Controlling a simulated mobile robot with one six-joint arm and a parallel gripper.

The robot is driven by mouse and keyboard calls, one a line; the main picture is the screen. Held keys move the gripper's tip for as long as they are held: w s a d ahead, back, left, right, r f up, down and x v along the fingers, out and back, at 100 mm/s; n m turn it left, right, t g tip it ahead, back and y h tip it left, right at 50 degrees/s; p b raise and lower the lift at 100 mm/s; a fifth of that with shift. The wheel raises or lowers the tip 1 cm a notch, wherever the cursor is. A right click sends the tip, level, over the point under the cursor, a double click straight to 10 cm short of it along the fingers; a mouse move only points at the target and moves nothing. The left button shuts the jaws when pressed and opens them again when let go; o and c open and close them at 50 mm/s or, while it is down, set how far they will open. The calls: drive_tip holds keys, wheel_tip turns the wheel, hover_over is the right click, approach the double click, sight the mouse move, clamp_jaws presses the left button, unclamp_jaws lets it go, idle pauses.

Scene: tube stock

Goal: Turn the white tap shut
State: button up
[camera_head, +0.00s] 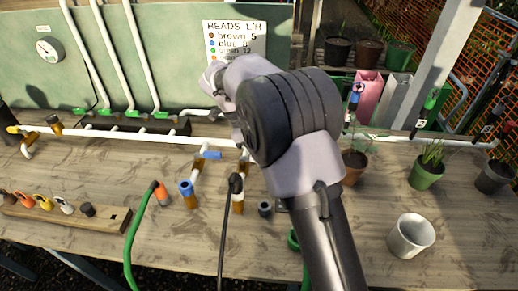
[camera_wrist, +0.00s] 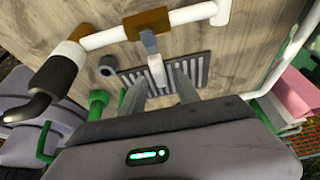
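The white tap piece (camera_wrist: 157,71), a short white lever-like part, hangs below a blue-grey body and brass-brown collar (camera_wrist: 148,22) on the white pipe in the wrist view. My gripper (camera_wrist: 160,78) is open, its two grey fingers on either side of the white piece. I cannot tell whether either finger touches it. In the head view my arm hides the gripper and this tap. The white pipe (camera_head: 110,134) runs across the bench, with a blue-lever tap (camera_head: 210,155) to the left of my arm.
A slotted grate (camera_wrist: 192,70) lies behind the fingers. A brown fitting with a black end (camera_wrist: 58,75) is at left. On the bench are a wooden coupling rack (camera_head: 108,218), a green hose (camera_head: 139,228), a white mug (camera_head: 410,236) and potted plants (camera_head: 427,172).

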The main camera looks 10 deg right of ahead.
drive_tip(key=p+v, duration=0.8)
drive_tip(key=v, duration=0.9)
drive_tip(key=shift+a, duration=0.15)
drive_tip(key=shift+w+r, duration=0.1)
drive_tip(key=s+d+r+n+t+y+b, duration=0.1)
drive_tip(key=s+d+r+n+y, duration=0.1)
drive_tip(key=s+d+r+n, duration=0.3)
drive_tip(key=s+d+r+n+t+y+b, duration=0.1)
drive_tip(key=s+r+n, duration=0.15)
drive_tip(key=s, duration=0.45)
drive_tip(key=s+f+n+t+y+b, duration=0.1)
drive_tip(key=s+f+n+t, duration=0.1)
drive_tip(key=s, duration=0.7)
drive_tip(key=s+f+n+t+y+b, duration=0.1)
drive_tip(key=s+f+n+t+y, duration=0.1)
drive_tip(key=s+n, duration=0.5)
wheel_tip(320, 180, down, 3)
drive_tip(key=shift+s+d+r+t, duration=0.15)
drive_tip(key=shift+s+d+t, duration=0.35)
drive_tip(key=shift+s, duration=0.6)
drive_tip(key=shift+a, duration=0.1)
